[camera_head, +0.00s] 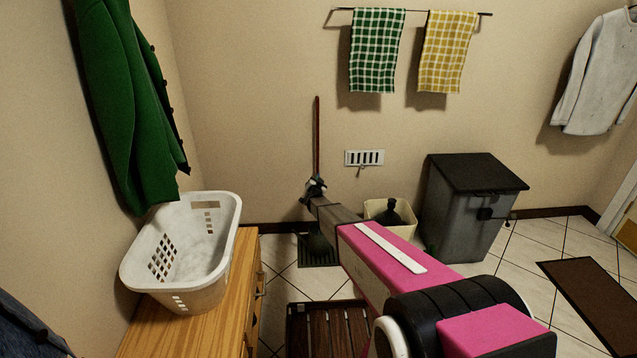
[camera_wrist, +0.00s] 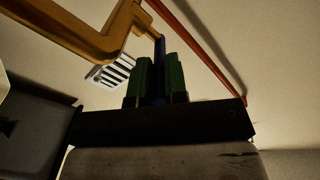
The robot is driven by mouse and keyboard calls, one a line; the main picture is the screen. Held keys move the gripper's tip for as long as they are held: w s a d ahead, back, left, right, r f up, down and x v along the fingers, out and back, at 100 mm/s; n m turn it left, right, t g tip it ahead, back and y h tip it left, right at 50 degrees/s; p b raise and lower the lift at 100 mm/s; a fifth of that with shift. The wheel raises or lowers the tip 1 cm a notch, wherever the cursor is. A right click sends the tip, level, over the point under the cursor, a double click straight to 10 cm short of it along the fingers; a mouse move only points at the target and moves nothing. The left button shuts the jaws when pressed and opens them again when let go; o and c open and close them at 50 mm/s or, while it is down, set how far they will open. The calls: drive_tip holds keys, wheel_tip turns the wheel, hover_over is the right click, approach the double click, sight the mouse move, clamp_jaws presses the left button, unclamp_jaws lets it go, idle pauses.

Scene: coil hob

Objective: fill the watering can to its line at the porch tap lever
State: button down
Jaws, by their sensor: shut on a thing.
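My gripper (camera_head: 315,188) is at the end of my outstretched arm, near the back wall. In the wrist view its two green fingers (camera_wrist: 158,80) are shut on a dark blue lever (camera_wrist: 160,50). The lever hangs at the end of the yellow-brown tap (camera_wrist: 100,40). In the head view the tap is mostly hidden behind my gripper. A dark green rounded thing, apparently the watering can (camera_head: 318,243), stands below my gripper on a dark floor grate (camera_head: 318,263); my arm partly covers it. Its fill line and any water cannot be made out.
A thin red pole (camera_head: 317,135) rises by the wall. A beige box (camera_head: 408,230) with a dark bottle-like thing and a grey bin (camera_head: 465,215) stand to the right. A wooden cabinet (camera_head: 190,330) with a white basket (camera_head: 190,255) stands left. A slatted mat (camera_head: 330,325) lies in front.

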drive_tip(key=shift+w+a+r+m+g+h, duration=0.15)
drive_tip(key=shift+a+m+g+h, duration=0.1)
drive_tip(key=shift+m+h, duration=0.4)
drive_tip(key=shift+w+a+f+m+g+h, duration=0.15)
drive_tip(key=shift+a+m+h, duration=0.15)
drive_tip(key=shift+h, duration=0.55)
drive_tip(key=shift+s+r, duration=0.1)
drive_tip(key=c, duration=1.1)
unclamp_jaws()
drive_tip(key=shift+c, duration=0.2)
drive_tip(key=v, duration=1)
drive_tip(key=shift+s, duration=0.4)
drive_tip(key=shift+a, duration=0.15)
